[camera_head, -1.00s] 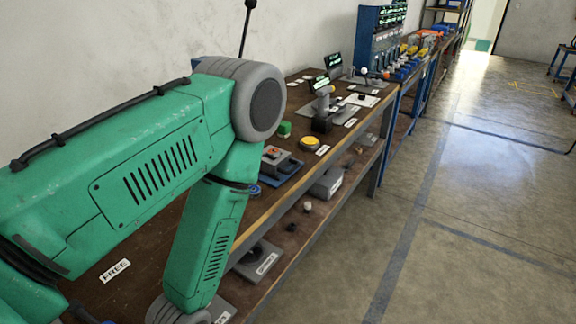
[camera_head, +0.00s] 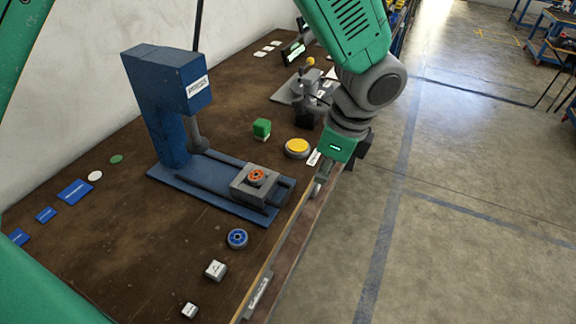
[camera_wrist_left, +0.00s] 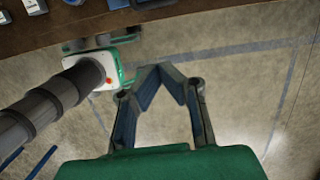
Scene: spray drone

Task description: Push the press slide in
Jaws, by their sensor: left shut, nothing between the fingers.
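The blue press (camera_head: 170,100) stands on the wooden bench. Its slide (camera_head: 245,194), a grey block with an orange ring-shaped part on top, sits near the front end of the rails, out from under the ram.
A blue ring-shaped part (camera_head: 237,239) and small labelled blocks (camera_head: 215,270) lie in front of the press. Open floor (camera_head: 480,220) lies to the right.

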